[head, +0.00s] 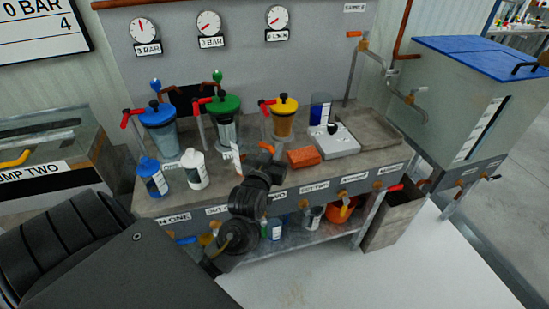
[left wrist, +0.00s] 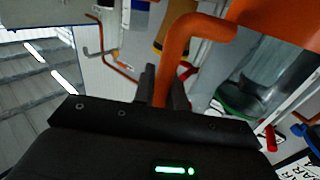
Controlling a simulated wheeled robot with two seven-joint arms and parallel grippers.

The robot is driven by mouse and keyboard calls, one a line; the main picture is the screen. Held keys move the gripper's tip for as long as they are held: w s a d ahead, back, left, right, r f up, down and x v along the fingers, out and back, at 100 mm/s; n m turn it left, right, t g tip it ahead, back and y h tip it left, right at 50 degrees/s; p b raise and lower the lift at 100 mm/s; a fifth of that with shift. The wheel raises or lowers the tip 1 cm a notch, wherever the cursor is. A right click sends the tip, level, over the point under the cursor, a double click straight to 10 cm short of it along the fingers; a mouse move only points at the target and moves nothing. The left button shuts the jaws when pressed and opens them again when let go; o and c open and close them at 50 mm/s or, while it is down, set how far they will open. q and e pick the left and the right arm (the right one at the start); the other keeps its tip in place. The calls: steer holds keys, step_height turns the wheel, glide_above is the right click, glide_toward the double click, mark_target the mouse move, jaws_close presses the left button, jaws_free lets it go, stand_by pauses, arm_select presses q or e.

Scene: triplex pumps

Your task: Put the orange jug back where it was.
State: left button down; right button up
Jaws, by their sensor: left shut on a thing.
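In the left wrist view, my left gripper (left wrist: 163,88) is shut on the bent handle of the orange jug (left wrist: 265,18). The jug's orange body fills the upper right of that view and is cut off by the frame edge. My right gripper is in neither view.
A rounded orange vessel (head: 341,212) stands on the lower shelf. Valves line the bench front.

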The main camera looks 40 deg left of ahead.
arm_select(q)
steer(key=shift+f, duration=0.15)
steer(key=c, duration=1.4)
jaws_free()
steer(key=shift+f, duration=0.1)
steer(key=shift+c, duration=0.2)
steer(key=shift+s, duration=0.15)
steer(key=v, duration=1.1)
steer(key=shift+s+b, duration=0.4)
steer(key=shift+b, duration=0.05)
steer(key=shift+d, duration=0.1)
